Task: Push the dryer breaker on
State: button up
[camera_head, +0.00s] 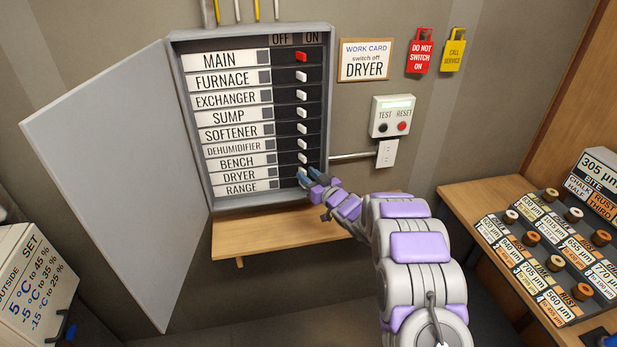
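The breaker panel (325,120) is on the wall with its door swung open to the left. The dryer label (239,176) is in the second row from the bottom. The dryer switch (302,170) shows as a small white bit on the ON side, partly hidden by my fingertips. My gripper (307,176) is at the right part of the dryer and range rows, with its tips at or very near the dryer switch. I cannot tell whether they touch. The finger gap is too small to read. The range switch is hidden behind my gripper.
The other visible white switches and the red main switch (301,56) sit on the ON side. A work card (367,60) reads "switch off DRYER". A wooden shelf (275,232) juts out below the panel. A test/reset box (393,116) and conduit (352,156) are right of it.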

jog(key=p+v, duration=0.1)
jog(key=v, duration=1.6)
jog(key=shift+s, duration=0.15)
jog(key=shift+d, duration=0.1)
jog(key=s+d+r+m+g+h, duration=0.2)
jog(key=d+r+m+h, duration=0.1)
jog(key=d+h, duration=0.65)
jog(key=s+d+r+m+g+h, duration=0.2)
jog(key=s+d+g+h, duration=0.3)
jog(key=s, duration=0.6)
jog(key=s+a+r+m+g+y, duration=0.1)
jog(key=s+a+g, duration=0.1)
jog(key=s, duration=1)
jog(key=s+a+r+m+g+y+b, duration=0.1)
jog(key=s+g, duration=0.3)
jog(key=s, duration=0.8)
jog(key=s+a+g+y+b, duration=0.1)
jog(key=s+a+g, duration=0.1)
jog(key=s, duration=1)
jog(key=shift+s+a+r+m+g, duration=0.4)
jog(key=shift+a, duration=0.25)
